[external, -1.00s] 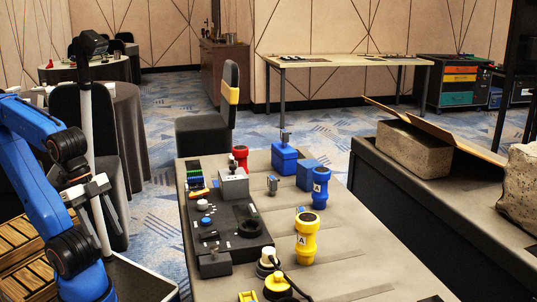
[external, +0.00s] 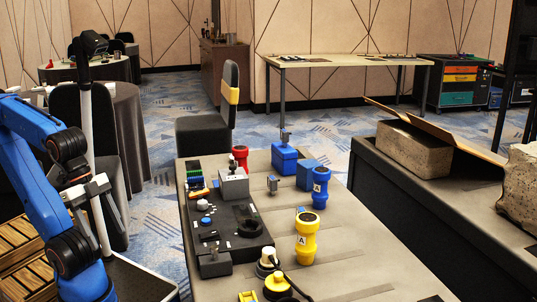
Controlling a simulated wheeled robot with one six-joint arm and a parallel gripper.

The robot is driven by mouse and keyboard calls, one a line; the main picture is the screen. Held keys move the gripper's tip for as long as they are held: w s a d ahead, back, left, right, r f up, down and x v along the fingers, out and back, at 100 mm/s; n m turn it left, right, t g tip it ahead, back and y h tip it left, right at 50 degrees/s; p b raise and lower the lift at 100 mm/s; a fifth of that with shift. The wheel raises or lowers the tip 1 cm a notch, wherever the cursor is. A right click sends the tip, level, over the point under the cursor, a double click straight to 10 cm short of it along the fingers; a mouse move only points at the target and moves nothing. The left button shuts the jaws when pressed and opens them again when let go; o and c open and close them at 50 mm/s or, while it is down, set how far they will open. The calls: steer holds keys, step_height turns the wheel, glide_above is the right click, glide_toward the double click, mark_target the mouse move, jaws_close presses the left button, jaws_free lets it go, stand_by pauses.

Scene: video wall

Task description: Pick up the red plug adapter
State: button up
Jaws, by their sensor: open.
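The red plug adapter (external: 240,156) stands near the far end of the grey table (external: 345,262). Its lower part is partly hidden behind a grey box (external: 233,184). My gripper (external: 112,214) is at the left, beside the table's left edge, with its fingers pointing down. It is open and empty, well apart from the red adapter.
A yellow adapter (external: 306,238), a blue adapter (external: 320,188) and blue boxes (external: 285,158) stand on the table. A black panel (external: 228,226) lies along its left side. A chair (external: 205,135) stands behind. The table's right front is mostly clear.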

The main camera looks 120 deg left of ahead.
steer(key=w+a+r+n+g, duration=0.2)
steer(key=w+a+r+n, duration=0.3)
steer(key=w+a+r, duration=0.45)
step_height(320, 180, up, 11)
steer(key=n+g, duration=0.3)
steer(key=n, duration=0.9)
glide_above(241, 160)
steer(key=s+a, duration=0.1)
steer(key=a, duration=0.1)
step_height(241, 160, down, 16)
steer(key=shift+s+d+f, duration=0.1)
steer(key=shift+s+d, duration=0.05)
steer(key=c, duration=1.2)
